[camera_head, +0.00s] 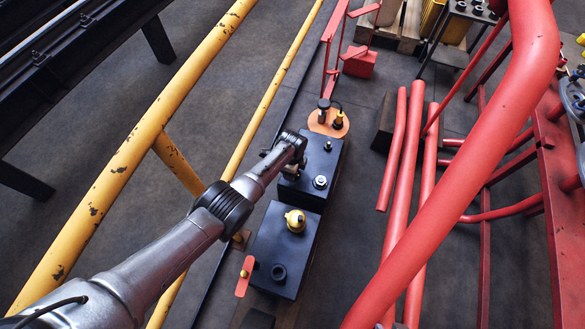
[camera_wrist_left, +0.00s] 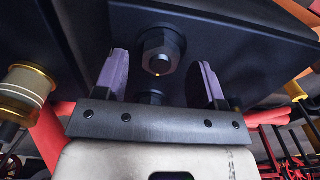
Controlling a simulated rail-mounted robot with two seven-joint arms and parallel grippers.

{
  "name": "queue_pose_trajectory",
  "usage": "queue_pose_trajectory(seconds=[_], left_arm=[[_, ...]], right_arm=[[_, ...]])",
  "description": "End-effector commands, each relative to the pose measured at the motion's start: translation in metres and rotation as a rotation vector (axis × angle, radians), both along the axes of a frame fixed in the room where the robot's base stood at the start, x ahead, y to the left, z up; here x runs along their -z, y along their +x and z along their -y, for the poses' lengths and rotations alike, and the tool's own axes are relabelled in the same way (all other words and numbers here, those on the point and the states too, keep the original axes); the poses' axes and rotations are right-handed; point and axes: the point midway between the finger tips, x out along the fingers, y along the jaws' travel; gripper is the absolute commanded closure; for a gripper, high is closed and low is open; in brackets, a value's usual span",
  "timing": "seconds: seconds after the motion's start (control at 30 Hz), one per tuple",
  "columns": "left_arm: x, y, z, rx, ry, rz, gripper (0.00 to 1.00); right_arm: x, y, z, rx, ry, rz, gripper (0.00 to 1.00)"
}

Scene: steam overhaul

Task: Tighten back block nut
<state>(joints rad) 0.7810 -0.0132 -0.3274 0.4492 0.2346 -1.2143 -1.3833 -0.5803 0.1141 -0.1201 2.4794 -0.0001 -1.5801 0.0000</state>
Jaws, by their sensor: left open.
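The back block (camera_head: 318,160) is a dark blue box in the head view, with a silver nut (camera_head: 320,182) on its top and a small dark fitting behind it. My left gripper (camera_head: 290,150) is at this block's left side, its fingertips mostly hidden by my wrist. In the left wrist view my left gripper (camera_wrist_left: 160,82) is open, with one purple-padded finger on each side. A dark hex nut (camera_wrist_left: 158,52) on the dark block's face shows between the fingers, with gaps on both sides. A second dark fitting (camera_wrist_left: 150,98) sits below it. My right gripper is not in view.
The front block (camera_head: 270,252) carries a brass fitting (camera_head: 295,220); a red lever (camera_head: 244,276) is at its left. Yellow rails (camera_head: 130,155) run along the left. Thick red pipes (camera_head: 465,165) fill the right. An orange disc (camera_head: 322,126) is behind the back block.

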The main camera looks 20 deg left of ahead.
Motion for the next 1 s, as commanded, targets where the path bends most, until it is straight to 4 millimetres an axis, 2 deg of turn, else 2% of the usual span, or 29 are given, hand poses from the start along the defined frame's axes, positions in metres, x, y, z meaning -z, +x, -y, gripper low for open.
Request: queue_pose_trajectory(seconds=[0.03, 0.1, 0.5, 0.7, 1.0], left_arm=[[-0.015, 0.0, 0.0, 0.0, 0.0, 0.001, 0.36], [-0.028, 0.0, 0.0, 0.0, 0.0, 0.001, 0.36], [-0.094, 0.0, 0.0, 0.001, 0.0, 0.001, 0.36], [-0.115, 0.0, 0.0, 0.001, 0.0, 0.001, 0.36], [-0.124, 0.0, 0.0, 0.001, 0.0, 0.001, 0.36]], right_arm=[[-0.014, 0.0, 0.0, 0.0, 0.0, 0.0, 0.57], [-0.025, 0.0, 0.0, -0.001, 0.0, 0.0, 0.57], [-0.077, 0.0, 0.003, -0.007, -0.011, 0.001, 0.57], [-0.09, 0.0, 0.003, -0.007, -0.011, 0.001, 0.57], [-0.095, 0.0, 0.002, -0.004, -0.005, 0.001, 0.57]])
